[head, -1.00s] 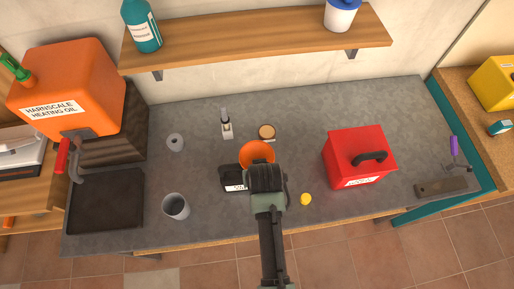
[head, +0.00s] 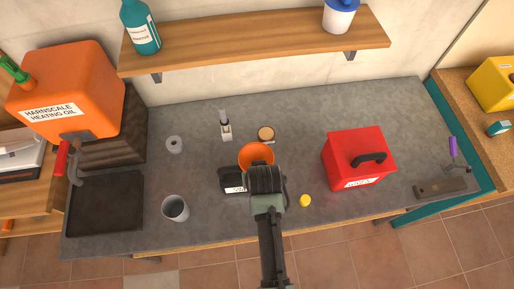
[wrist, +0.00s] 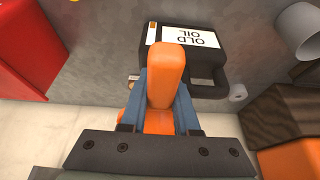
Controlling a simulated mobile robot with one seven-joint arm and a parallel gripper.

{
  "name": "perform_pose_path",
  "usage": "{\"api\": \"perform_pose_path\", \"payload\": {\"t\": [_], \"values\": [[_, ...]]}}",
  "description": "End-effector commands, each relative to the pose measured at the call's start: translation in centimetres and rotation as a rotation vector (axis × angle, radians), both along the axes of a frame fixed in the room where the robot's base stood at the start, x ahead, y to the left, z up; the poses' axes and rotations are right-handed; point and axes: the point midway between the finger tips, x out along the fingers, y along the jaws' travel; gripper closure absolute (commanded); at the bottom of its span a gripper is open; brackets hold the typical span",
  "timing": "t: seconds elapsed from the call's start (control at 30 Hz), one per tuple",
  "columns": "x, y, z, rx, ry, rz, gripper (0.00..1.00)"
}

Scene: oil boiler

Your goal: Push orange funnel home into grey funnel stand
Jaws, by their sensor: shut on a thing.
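The orange funnel (head: 256,153) shows in the head view just beyond my gripper (head: 263,175), with its open mouth facing up. In the wrist view my gripper (wrist: 160,88) is shut on the funnel's orange handle (wrist: 166,62), one blue-grey finger on each side. The funnel's lower end is hidden. Two grey round pieces stand to the left in the head view: a small one with a hole (head: 174,145) and a wider, hollow one (head: 175,208). I cannot tell for sure which is the funnel stand. The funnel is apart from both.
A black "OLD OIL" container (head: 231,180) stands close to my gripper's left. A bottle (head: 225,127) and a round tan-topped item (head: 266,134) stand behind the funnel. A red box (head: 358,158) and a yellow cap (head: 305,200) are right. The worktop between the grey pieces and the container is clear.

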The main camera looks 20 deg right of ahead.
Motion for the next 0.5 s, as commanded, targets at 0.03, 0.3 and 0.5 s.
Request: {"api": "perform_pose_path", "payload": {"t": [0.03, 0.3, 0.5], "values": [[0.0, 0.0, 0.1, -0.001, -0.002, 0.0, 1.0], [0.2, 0.0, 3.5, -0.003, -0.007, 0.002, 1.0], [0.2, 0.0, 7.4, -0.003, -0.007, 0.001, 1.0]]}}
